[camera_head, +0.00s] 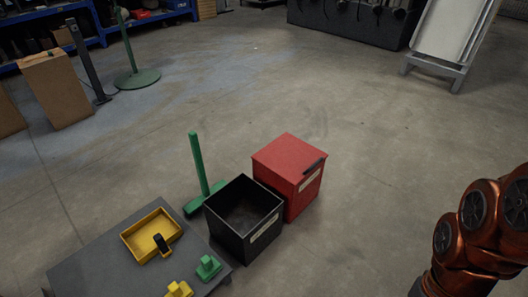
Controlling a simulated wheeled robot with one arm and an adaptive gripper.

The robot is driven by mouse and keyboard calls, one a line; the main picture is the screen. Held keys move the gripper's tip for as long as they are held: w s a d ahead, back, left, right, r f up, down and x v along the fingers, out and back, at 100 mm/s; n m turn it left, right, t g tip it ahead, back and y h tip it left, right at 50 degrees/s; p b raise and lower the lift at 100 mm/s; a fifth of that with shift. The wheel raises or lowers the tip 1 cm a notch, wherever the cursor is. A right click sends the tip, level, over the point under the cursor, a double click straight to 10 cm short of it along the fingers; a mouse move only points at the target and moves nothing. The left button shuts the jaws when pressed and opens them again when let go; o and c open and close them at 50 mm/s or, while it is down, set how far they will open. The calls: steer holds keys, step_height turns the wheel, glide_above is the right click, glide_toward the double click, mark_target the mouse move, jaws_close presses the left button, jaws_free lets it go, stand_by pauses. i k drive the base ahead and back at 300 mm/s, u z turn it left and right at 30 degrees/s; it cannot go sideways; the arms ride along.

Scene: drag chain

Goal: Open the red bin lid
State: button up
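The red bin (302,199) stands on the concrete floor right of the middle. Its flat red lid (288,154) lies shut on top. A dark handle (315,165) sits at the lid's right front edge, above a pale label on the bin's front. My orange-brown arm shows at the lower right, well apart from the bin. My gripper is outside the picture, so its state does not show.
An open black bin (246,236) stands close to the red bin's left. A green post (199,165) rises behind it. A grey table (100,262) at lower left holds a yellow tray (136,249) and small green and yellow pieces. Floor right of the red bin is clear.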

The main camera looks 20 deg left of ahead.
mark_target(290, 157)
steer(key=u, duration=0.95)
steer(key=i, duration=0.8)
steer(key=u, duration=0.7)
